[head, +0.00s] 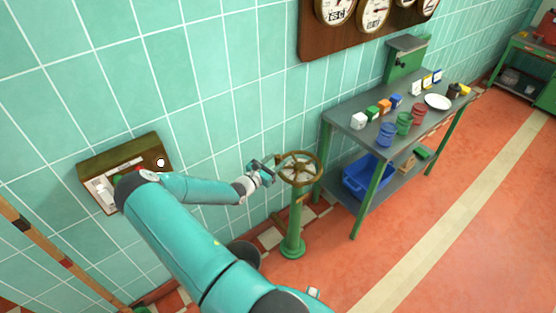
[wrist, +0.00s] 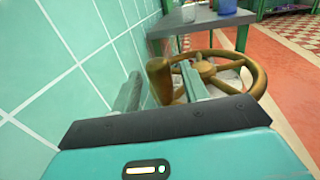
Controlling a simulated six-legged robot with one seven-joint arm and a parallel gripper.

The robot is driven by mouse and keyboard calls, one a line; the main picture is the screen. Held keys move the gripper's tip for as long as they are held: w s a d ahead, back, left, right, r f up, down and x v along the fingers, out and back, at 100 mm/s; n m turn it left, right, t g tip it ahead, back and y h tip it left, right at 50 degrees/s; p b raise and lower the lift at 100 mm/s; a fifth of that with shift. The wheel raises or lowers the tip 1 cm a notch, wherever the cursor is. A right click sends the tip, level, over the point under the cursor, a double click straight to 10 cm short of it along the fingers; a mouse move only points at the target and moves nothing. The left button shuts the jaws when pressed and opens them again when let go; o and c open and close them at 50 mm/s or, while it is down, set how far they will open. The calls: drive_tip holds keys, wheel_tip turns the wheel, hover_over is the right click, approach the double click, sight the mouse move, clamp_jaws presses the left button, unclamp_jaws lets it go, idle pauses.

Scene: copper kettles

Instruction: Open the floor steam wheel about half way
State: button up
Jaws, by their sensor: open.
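The floor steam wheel (head: 299,168) is a brass-brown handwheel on top of a green post (head: 294,220) that stands on the floor by the tiled wall. My gripper (head: 268,169) is open at the wheel's left side. In the wrist view the wheel (wrist: 251,72) lies beyond my fingers, and its upright knob handle (wrist: 159,80) shows between the two fingertips of my gripper (wrist: 160,88). The knob looks free of both fingers, though I cannot tell whether the right finger touches it.
A grey table (head: 345,118) with coloured blocks, cups and a white plate (head: 438,102) stands to the right of the wheel. A blue bin (head: 366,178) sits on its lower shelf. A wooden-framed wall panel (head: 125,165) is at left. The tiled wall is close on the gripper's left. Red floor at right is clear.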

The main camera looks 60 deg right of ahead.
drive_tip(key=shift+x, duration=0.85)
clamp_jaws()
drive_tip(key=shift+w+a+t, duration=0.15)
drive_tip(key=shift+t, duration=0.15)
